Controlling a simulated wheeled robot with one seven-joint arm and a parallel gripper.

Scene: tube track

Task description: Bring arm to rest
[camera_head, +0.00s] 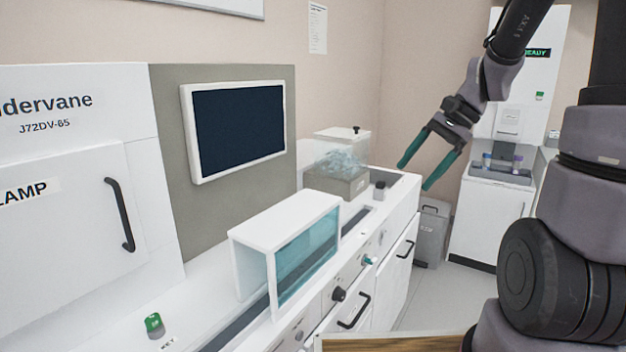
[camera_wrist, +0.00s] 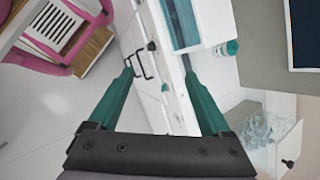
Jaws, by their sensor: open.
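My gripper (camera_head: 412,175) is open, with two green fingers spread apart and nothing between them. In the head view it hangs in the air at the right end of the white counter, in front of the back wall, with the fingers pointing down and left. In the wrist view my gripper (camera_wrist: 160,75) shows both fingers apart, with the counter front and its handles beyond them. My arm reaches down to it from the upper right of the head view.
A white tunnel-like cover with teal glass (camera_head: 308,255) stands on the counter, with a clear box (camera_head: 340,155) behind. A screen (camera_head: 238,128) is on the left. A grey bin (camera_head: 431,235) and a white machine (camera_head: 497,215) stand at the right. Pink furniture (camera_wrist: 75,62) shows in the wrist view.

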